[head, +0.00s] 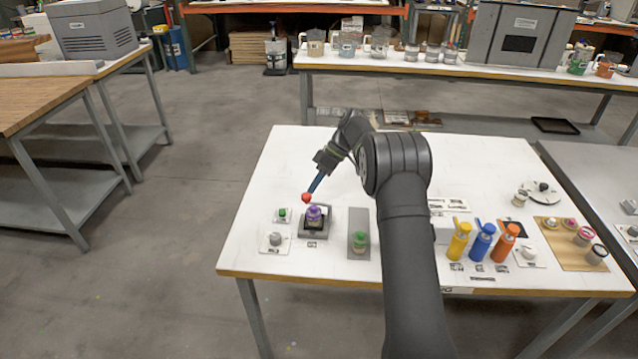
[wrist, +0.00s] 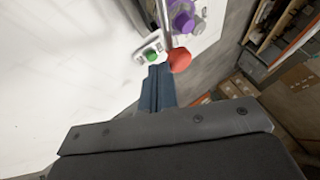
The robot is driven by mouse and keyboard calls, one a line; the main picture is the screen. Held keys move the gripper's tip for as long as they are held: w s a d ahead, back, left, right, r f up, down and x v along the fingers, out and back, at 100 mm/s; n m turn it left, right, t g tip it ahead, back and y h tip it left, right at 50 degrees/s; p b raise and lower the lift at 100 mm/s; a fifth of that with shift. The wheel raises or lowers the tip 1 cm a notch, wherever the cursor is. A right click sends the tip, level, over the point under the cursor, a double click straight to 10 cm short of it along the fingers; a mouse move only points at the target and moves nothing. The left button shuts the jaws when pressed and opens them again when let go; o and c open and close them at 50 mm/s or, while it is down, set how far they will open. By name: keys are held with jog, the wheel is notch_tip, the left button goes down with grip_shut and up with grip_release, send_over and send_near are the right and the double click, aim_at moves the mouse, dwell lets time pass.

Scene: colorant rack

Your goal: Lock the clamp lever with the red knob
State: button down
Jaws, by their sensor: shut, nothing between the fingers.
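The red knob (head: 306,198) is a round ball just behind and left of the purple-capped bottle (head: 314,213) in the head view. The bottle sits in a dark grey clamp base (head: 325,228). In the wrist view the red knob (wrist: 180,60) is at the end of a thin grey lever (wrist: 166,20), with the purple cap (wrist: 183,18) beyond. My gripper (head: 313,187) is shut and empty, its blue fingers pointing down at the knob. In the wrist view the fingertips (wrist: 158,72) are close beside the knob; I cannot tell whether they touch. The lever is hardly visible in the head view.
A small green-topped part (head: 282,213) and a grey knob (head: 275,238) stand left of the clamp. Yellow (head: 459,242), blue and orange bottles stand farther right. The white table behind the clamp is clear.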

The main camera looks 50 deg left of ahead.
jog(key=shift+s, duration=0.45)
dwell(0.5)
jog(key=v, duration=1.2)
dwell(0.4)
notch_tip(320, 180, down, 10)
jog(key=s+m+t+y, duration=0.1)
jog(key=m+t+y, duration=0.2)
jog(key=m, duration=0.6)
jog(key=shift+s+d+r+y, duration=0.15)
jog(key=shift+s+r+y, duration=0.05)
jog(key=shift+y, duration=0.7)
